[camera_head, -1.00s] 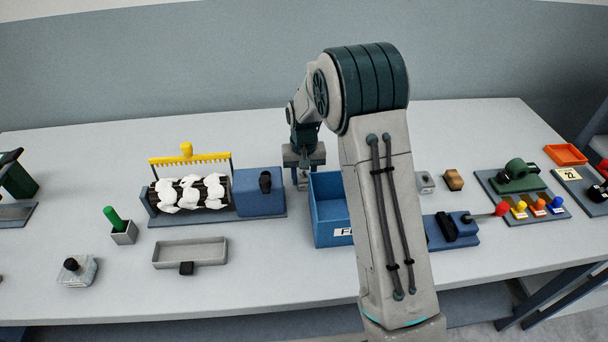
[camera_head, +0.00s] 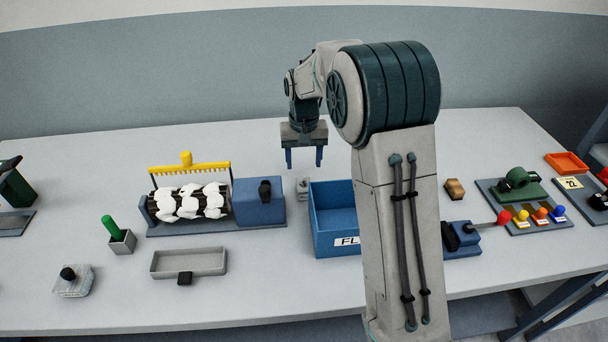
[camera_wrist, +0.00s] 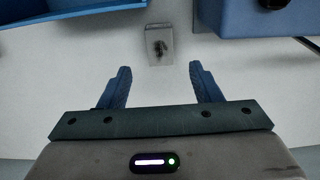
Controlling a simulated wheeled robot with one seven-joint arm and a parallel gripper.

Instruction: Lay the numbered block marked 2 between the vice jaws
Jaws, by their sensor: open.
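A small grey block (camera_head: 302,188) stands on the table between the blue machine housing and the blue bin. It also shows in the wrist view (camera_wrist: 159,45), with a dark mark on its face too blurred to read. My gripper (camera_head: 305,158) is open and empty above the table near this block. In the wrist view the block lies beyond the fingertips (camera_wrist: 160,75), roughly centred between them and apart from them. A blue vice-like device (camera_head: 463,240) with dark jaws and a red-knobbed lever stands at right, partly hidden by my arm.
A blue bin (camera_head: 333,238) stands just right of the block. The carding machine's blue housing (camera_head: 258,205) is close on the left. A grey tray (camera_head: 190,263), a brown block (camera_head: 454,189) and a board with coloured knobs (camera_head: 522,226) also stand on the table.

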